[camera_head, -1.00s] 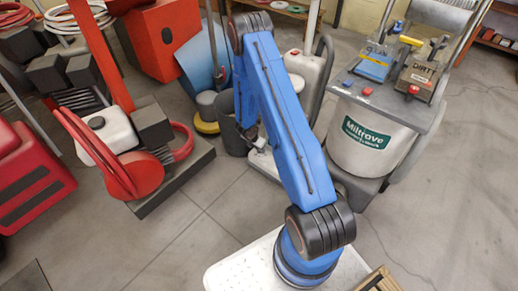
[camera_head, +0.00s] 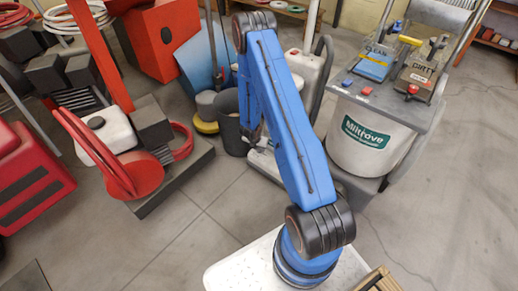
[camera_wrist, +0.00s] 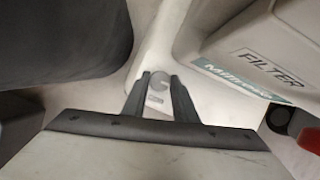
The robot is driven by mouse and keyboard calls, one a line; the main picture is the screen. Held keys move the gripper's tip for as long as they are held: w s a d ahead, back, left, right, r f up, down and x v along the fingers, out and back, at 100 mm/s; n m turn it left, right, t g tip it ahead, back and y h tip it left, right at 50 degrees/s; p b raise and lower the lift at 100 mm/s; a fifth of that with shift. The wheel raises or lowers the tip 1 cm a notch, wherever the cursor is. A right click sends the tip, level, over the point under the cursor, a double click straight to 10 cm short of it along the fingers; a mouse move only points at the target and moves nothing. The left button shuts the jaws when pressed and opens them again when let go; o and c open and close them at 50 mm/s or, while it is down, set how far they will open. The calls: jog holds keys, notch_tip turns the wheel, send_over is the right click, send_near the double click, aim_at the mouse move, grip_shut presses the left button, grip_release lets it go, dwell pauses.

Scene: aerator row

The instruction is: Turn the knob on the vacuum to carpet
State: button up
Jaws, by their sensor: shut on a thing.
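In the wrist view a small round grey knob (camera_wrist: 158,83) sits on a pale part of the vacuum (camera_wrist: 185,62), low between its walls. My gripper (camera_wrist: 160,82) has its two dark fingers on either side of the knob and is shut on it. A small plate with markings lies just below the knob, too small to read. In the head view the pale vacuum (camera_head: 304,72), with a dark curved tube, stands behind my blue arm. The knob is hidden there, and my gripper is mostly hidden by my arm.
A panel marked FILTER (camera_wrist: 273,68) overhangs at right in the wrist view. In the head view a grey bin (camera_head: 229,118) stands left of my arm. A Miltrave machine (camera_head: 362,137) stands at right and a red machine (camera_head: 130,175) at left. Open floor lies between.

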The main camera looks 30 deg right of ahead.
jog(key=o, duration=1)
jog(key=shift+o, duration=0.2)
jog(key=v, duration=1.7)
jog(key=shift+r, duration=0.2)
jog(key=shift+a, duration=0.1)
